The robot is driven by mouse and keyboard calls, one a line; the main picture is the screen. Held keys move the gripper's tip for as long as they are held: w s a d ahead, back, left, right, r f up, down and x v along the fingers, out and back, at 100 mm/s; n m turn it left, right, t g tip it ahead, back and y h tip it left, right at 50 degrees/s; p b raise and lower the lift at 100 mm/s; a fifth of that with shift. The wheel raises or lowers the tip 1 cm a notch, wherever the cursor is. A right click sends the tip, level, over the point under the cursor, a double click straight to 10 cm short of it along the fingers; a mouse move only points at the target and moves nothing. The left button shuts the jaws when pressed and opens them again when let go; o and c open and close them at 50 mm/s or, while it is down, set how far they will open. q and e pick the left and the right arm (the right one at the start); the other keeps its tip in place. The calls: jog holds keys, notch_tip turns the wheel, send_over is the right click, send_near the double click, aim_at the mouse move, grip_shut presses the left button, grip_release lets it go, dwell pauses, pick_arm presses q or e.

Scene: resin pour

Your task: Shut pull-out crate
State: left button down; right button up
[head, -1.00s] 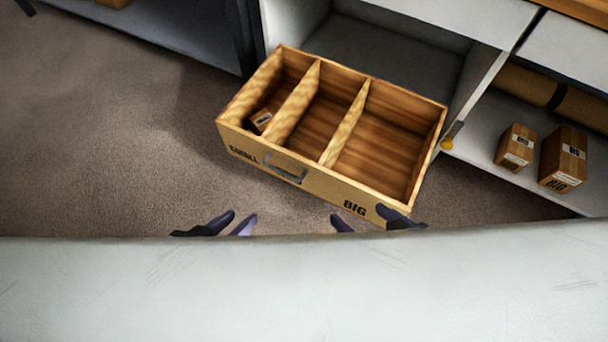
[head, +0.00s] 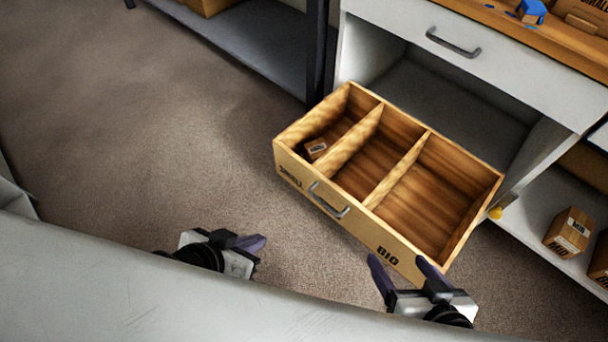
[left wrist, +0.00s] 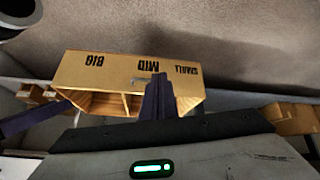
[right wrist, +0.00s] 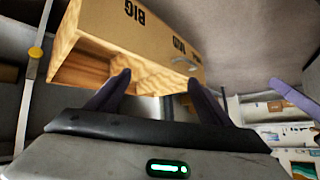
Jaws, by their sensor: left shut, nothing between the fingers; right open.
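The pull-out crate (head: 340,213) is a wooden drawer with three compartments, drawn far out of a white cabinet. Its front carries SMALL at the left, BIG at the right and a grey handle (head: 328,203) in the middle. The left wrist view shows its front (left wrist: 110,72) with SMALL, MID and BIG. My left gripper (head: 258,243) is shut and empty, in front of the crate's left part and apart from it. My right gripper (head: 399,262) is open and empty, close to the front's BIG end; I cannot tell whether it touches. The crate front also shows in the right wrist view (right wrist: 150,25).
A small box (head: 316,148) lies in the crate's left compartment. The white cabinet (head: 470,50) has a closed drawer above the crate's opening. Labelled boxes (head: 568,232) stand on a low shelf at right. A dark shelf leg (head: 317,50) stands left of the cabinet. Carpet left of the crate is clear.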

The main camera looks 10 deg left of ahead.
pick_arm(q)
jog(key=a+r+g+y+p, duration=0.1)
jog(key=a+r, duration=0.1)
jog(key=a, duration=0.2)
jog(key=m+t+h, duration=0.4)
jog(key=m, duration=1.7)
send_near(304, 168)
jog(key=shift+m, duration=0.3)
jog(key=b+x, duration=0.3)
jog(key=x, duration=0.2)
jog(key=shift+a+f+b, duration=0.1)
jog(key=shift+f+b, duration=0.15)
jog(key=shift+b, duration=0.05)
jog(key=shift+w+d, duration=0.3)
pick_arm(e)
jog(key=shift+s+a+f+n+g, duration=0.15)
jog(key=shift+a+f+g, duration=0.15)
jog(key=shift+f, duration=0.3)
jog(key=shift+w+a+f+n+g, duration=0.1)
jog(key=shift+a+f+n+g, duration=0.1)
jog(key=shift+a+f, duration=0.25)
jog(key=shift+d, duration=0.1)
